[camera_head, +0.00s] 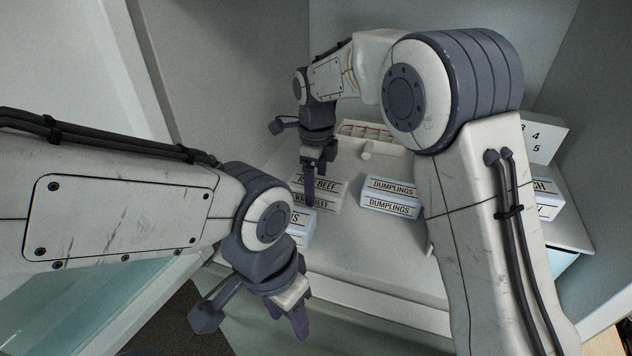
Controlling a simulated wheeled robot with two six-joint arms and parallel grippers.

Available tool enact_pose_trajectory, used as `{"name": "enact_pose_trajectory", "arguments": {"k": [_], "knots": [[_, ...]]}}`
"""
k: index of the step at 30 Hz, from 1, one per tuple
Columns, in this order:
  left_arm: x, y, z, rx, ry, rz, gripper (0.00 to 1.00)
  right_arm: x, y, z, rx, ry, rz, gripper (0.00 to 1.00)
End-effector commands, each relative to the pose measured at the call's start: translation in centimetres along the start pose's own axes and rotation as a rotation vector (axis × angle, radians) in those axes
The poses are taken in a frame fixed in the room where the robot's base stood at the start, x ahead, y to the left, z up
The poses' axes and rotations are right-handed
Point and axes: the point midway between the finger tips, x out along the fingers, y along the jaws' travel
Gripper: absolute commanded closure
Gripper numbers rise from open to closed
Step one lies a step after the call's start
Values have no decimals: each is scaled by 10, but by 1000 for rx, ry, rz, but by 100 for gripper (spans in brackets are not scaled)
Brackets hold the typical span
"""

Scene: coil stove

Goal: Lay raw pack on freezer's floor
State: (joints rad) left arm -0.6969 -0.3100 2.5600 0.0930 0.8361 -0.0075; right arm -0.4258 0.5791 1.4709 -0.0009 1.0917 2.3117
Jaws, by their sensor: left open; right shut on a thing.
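The raw beef pack (330,188), a pale box with a black-lettered label, is in the freezer compartment, left of the middle. My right gripper (311,188) reaches down from above and is shut on this pack; its fingers cover part of the label. I cannot tell whether the pack touches the freezer's floor (365,255), a pale surface bare toward the front. My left gripper (289,318) is open and empty, low in the view, in front of the freezer's front edge.
A dumplings box (392,197) stands just right of the raw beef. Another pale blue box (297,232) is partly behind my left wrist. A tray (366,130) lies at the back. A numbered white box (543,136) and a labelled box (545,205) are at the right.

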Motion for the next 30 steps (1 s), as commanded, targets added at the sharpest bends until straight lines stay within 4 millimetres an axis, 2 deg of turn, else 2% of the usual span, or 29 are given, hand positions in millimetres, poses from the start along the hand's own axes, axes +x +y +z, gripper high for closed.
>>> {"name": "enact_pose_trajectory", "arguments": {"k": [4, 5, 6, 17, 20, 30], "knots": [[2, 0, 0, 0, 0, 0, 50, 3, 0, 0, 0, -1, -1, 98], [2, 0, 0, 0, 0, 0, 50, 3, 0, 0, 0, 0, 0, 13], [1, 0, 0, 0, 0, 0, 50, 2, 0, 0, 0, 0, 0, 0], [2, 0, 0, 0, 0, 0, 50, -4, 0, 0, 0, -1, -2, 0], [6, 0, 0, -1, 0, 0, 50, -17, -1, 1, 0, -3, -3, 0], [18, -1, 1, -3, 0, 0, 50, -90, -1, 1, 0, -3, -4, 0]]}}
